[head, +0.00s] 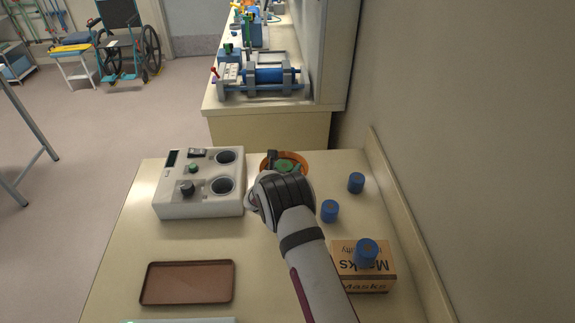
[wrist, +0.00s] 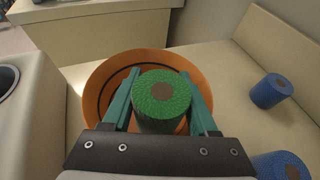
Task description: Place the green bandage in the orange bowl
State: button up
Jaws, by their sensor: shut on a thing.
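The green bandage (wrist: 163,95) is a roll with a brown core, held upright between the two teal fingers of my gripper (wrist: 162,92) in the wrist view. The orange bowl (wrist: 97,92) is right behind and below the roll, and the roll appears over or inside it. I cannot tell whether the roll touches the bowl's floor. In the head view, the orange bowl (head: 303,159) sits at the far edge of the table, with a bit of the green bandage (head: 285,165) showing. My arm hides the near part of the bowl.
Blue rolls (head: 356,183) stand right of the bowl, one (head: 367,250) on a cardboard masks box (head: 375,279). A grey device (head: 200,205) with two round wells stands close on the left. A brown tray (head: 187,283) lies at the front left. A wall bounds the right side.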

jog(key=shift+f, duration=0.3)
jog(key=o, duration=1.4)
